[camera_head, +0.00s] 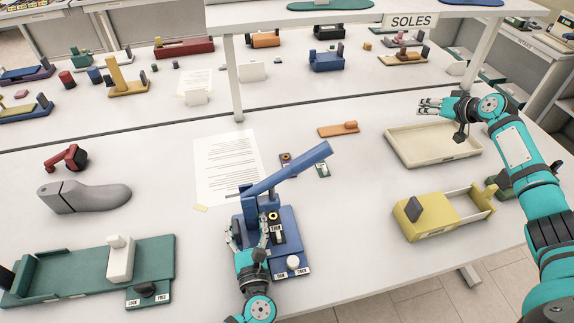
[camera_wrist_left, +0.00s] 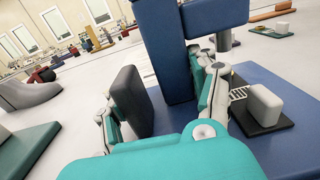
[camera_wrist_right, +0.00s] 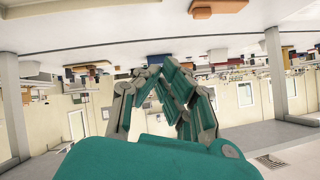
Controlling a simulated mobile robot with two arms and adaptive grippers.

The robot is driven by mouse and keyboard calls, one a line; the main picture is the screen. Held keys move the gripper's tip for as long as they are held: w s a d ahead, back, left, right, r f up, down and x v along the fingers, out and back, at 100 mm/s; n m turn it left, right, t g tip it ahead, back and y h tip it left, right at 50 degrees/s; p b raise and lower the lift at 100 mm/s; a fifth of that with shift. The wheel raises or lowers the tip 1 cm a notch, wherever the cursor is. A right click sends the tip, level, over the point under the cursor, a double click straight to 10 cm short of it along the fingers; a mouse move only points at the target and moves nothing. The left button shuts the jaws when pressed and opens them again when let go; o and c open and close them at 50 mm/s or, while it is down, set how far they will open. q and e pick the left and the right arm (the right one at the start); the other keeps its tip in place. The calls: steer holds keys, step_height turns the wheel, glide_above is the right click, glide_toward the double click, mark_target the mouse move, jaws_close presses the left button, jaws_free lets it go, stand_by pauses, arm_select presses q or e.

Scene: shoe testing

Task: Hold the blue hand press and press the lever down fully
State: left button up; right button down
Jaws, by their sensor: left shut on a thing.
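The blue hand press (camera_head: 289,228) stands on the near middle of the white table, with its blue lever (camera_head: 297,166) raised and slanting up to the right. My left gripper (camera_head: 250,238) is at the press's left side. In the left wrist view its fingers (camera_wrist_left: 160,105) are around the dark grey pad (camera_wrist_left: 133,100) and the blue upright (camera_wrist_left: 165,55) of the press. My right gripper (camera_head: 430,107) is empty over the cream tray, well right of the lever; its fingers (camera_wrist_right: 165,95) look apart at the base. The lever's far end is not seen in the wrist views.
A grey shoe last (camera_head: 85,197) and a green fixture (camera_head: 75,275) are left of the press. A cream tray (camera_head: 440,158) and a yellow fixture (camera_head: 440,218) are to the right. A paper sheet (camera_head: 222,160) lies behind. The table between the lever and yellow fixture is clear.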

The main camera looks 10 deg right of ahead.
steer(key=a+r+n+g+y, duration=0.2)
steer(key=a+r+n, duration=0.2)
steer(key=a, duration=0.6)
steer(key=w+a+r+n+g+y, duration=0.15)
steer(key=a+r+n, duration=0.3)
steer(key=a, duration=0.65)
steer(key=a+r+n+g+y, duration=0.25)
steer(key=a+r, duration=0.25)
steer(key=a, duration=0.5)
steer(key=r+n+g+h, duration=0.2)
steer(key=n+g+h, duration=0.4)
steer(key=n, duration=0.4)
glide_above(314, 150)
steer(key=shift+w+d+f+t+h, duration=0.25)
steer(key=shift+d+t+h, duration=0.1)
steer(key=shift+t, duration=0.15)
steer(key=shift+s+d+f, duration=0.1)
steer(key=shift+s, duration=0.15)
steer(key=shift+s+f, duration=0.1)
steer(key=shift+f, duration=0.15)
steer(key=shift+a+f, duration=0.15)
steer(key=shift+f, duration=1.2)
steer(key=shift+a+f, duration=0.15)
steer(key=shift+f, duration=1.2)
